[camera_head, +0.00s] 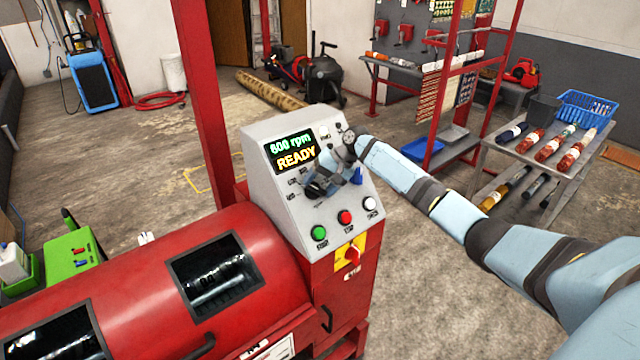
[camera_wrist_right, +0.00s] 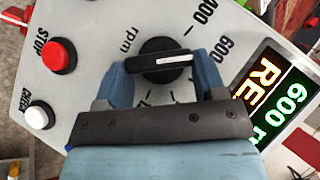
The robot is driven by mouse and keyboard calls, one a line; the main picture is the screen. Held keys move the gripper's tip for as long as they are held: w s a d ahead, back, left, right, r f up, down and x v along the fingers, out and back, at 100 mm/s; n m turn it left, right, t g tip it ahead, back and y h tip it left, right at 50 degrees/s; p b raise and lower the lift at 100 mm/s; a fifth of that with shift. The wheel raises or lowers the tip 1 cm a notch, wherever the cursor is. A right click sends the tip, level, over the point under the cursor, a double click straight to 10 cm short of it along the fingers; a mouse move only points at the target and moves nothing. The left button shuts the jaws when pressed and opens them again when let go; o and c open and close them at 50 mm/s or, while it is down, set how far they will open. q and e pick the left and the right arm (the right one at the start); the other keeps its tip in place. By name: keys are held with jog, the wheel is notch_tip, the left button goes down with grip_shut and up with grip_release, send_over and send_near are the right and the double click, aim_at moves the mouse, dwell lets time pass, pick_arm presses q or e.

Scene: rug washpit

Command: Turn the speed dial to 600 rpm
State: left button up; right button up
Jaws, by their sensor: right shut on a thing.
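The speed dial (camera_wrist_right: 160,60) is a black knob with a white pointer line, on the grey control panel (camera_head: 270,212). In the right wrist view, the blue fingers of my right gripper (camera_wrist_right: 164,78) are shut on the dial, one on each side. The pointer line lies across the knob toward the finger on the "600" side. The display (camera_head: 291,152) reads "600 rpm" and "READY", and its edge also shows in the wrist view (camera_wrist_right: 278,98). In the head view my right gripper (camera_head: 340,180) covers the dial. My left gripper is not in view.
Below the dial are a green button (camera_head: 319,233), a red button (camera_head: 345,217) and a white button (camera_head: 370,203). A red switch (camera_head: 352,254) on yellow sits lower. The red drum (camera_head: 130,280) is at left, a red post (camera_head: 205,90) behind. A bottle cart (camera_head: 545,160) stands right.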

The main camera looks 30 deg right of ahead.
jog(key=shift+f, duration=0.1)
jog(key=o, duration=0.9)
jog(key=shift+b+v, duration=1.05)
jog(key=shift+v, duration=5.9)
jog(key=shift+a, duration=0.15)
